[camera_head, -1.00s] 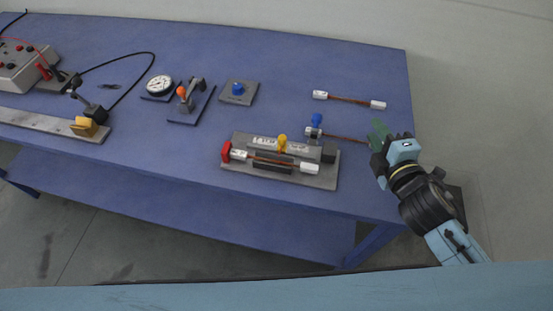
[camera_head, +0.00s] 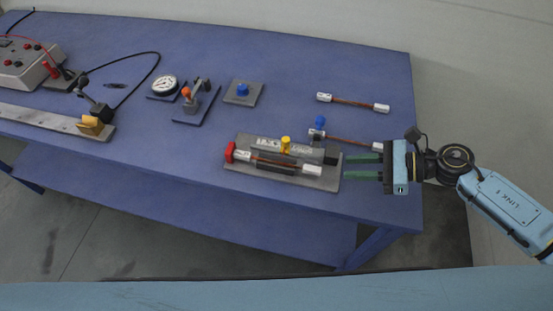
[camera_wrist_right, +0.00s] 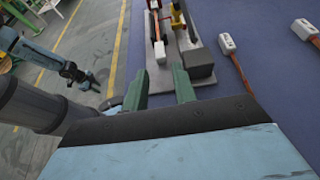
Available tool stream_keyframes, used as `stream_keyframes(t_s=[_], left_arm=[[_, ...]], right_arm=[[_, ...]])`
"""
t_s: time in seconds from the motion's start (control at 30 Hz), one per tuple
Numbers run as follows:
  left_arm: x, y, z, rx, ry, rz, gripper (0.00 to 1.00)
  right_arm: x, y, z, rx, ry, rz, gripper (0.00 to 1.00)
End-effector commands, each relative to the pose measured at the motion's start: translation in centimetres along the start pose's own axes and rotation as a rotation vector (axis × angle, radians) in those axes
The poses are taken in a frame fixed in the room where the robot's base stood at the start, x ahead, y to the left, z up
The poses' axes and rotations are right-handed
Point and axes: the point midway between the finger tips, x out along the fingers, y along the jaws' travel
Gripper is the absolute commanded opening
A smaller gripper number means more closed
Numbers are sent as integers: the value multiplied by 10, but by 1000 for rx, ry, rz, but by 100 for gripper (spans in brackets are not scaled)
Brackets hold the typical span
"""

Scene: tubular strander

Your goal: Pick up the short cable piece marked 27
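Three short copper cable pieces with white end sleeves show in the head view; no number is readable on them. One cable piece (camera_head: 353,102) lies at the back right. Another cable piece (camera_head: 345,139) lies nearer, one end by a blue-knobbed part. A third cable piece (camera_head: 278,165) lies along the front of the grey fixture (camera_head: 232,168). My right gripper (camera_head: 346,167) is open and empty, its green fingers pointing left at the fixture's right end. In the right wrist view, the fixture cable's white sleeve (camera_wrist_right: 160,52) is ahead of the fingers. A small, distant blue arm there appears to be my left.
The blue table (camera_head: 220,120) also carries a dial gauge (camera_head: 165,84), an orange-knobbed lever device (camera_head: 190,97), a blue-knobbed plate (camera_head: 243,92) and a grey box with red leads (camera_head: 28,68). The table's right edge runs just behind my right gripper. The back middle is clear.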

Motion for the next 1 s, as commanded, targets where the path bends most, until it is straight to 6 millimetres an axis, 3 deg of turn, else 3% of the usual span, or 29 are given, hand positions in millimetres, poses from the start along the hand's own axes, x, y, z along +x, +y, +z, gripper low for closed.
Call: stream_keyframes(t_s=[0.1,0.37,0.67,1.0], left_arm=[[-5,0,0,0,0,0,36],[-9,-1,-1,0,0,-1,36],[-19,-1,-2,0,0,-1,36],[-19,-2,-2,0,0,-2,36]], right_arm=[[22,0,3,1,-4,0,27],[43,0,2,3,-3,0,27],[84,0,0,4,-5,-2,27],[91,1,-2,3,-2,-1,25]])
